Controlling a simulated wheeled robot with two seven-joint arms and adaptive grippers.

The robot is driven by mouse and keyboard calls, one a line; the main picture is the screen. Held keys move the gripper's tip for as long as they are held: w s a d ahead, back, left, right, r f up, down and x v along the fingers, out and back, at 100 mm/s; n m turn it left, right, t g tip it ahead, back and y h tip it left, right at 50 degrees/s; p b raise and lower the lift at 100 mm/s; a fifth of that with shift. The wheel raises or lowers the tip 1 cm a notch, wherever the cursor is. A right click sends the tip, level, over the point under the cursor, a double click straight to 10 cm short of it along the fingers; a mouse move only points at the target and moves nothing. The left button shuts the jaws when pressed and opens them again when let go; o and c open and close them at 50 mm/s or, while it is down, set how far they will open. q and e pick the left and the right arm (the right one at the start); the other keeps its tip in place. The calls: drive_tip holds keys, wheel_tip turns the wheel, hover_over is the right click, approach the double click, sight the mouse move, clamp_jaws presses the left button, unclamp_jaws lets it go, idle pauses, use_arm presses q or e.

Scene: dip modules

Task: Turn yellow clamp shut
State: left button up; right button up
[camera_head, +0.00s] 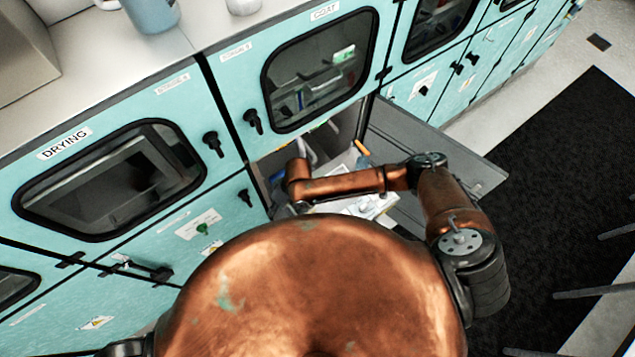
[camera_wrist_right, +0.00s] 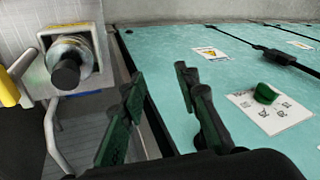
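A small yellow-orange bar (camera_head: 361,147), which looks like the clamp handle, shows inside the open lower cabinet in the head view. In the right wrist view a yellow piece (camera_wrist_right: 9,88) is cut off by the left edge, beside a metal fitting (camera_wrist_right: 70,58) with a dark round knob. I cannot tell whether the clamp is open or shut. My right gripper (camera_wrist_right: 160,110) has its two dark green fingers apart with nothing between them, to the right of the fitting. In the head view it is hidden behind my arm. My left gripper is out of view.
A grey cabinet door (camera_head: 440,140) stands open to the right of my forearm. Teal cabinet fronts with dark handles (camera_head: 213,143) are close on the left. In the right wrist view a teal panel (camera_wrist_right: 180,55) with a green knob (camera_wrist_right: 265,93) lies right of the fingers.

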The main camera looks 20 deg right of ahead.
drive_tip(key=w+d+m+h, duration=0.1)
drive_tip(key=w+d, duration=0.1)
drive_tip(key=d, duration=0.3)
drive_tip(key=w+d+r+m+h, duration=0.1)
drive_tip(key=w+d+h, duration=0.1)
drive_tip(key=d, duration=0.4)
drive_tip(key=w+d+m+h+p, duration=0.1)
drive_tip(key=w+d, duration=0.2)
drive_tip(key=d, duration=0.3)
drive_tip(key=shift+w+d+r, duration=0.25)
drive_tip(key=shift+w+r, duration=0.05)
drive_tip(key=shift+r, duration=0.05)
wheel_tip(320, 180, down, 8)
drive_tip(key=shift+r+p, duration=0.2)
drive_tip(key=shift+p, duration=0.2)
clamp_jaws()
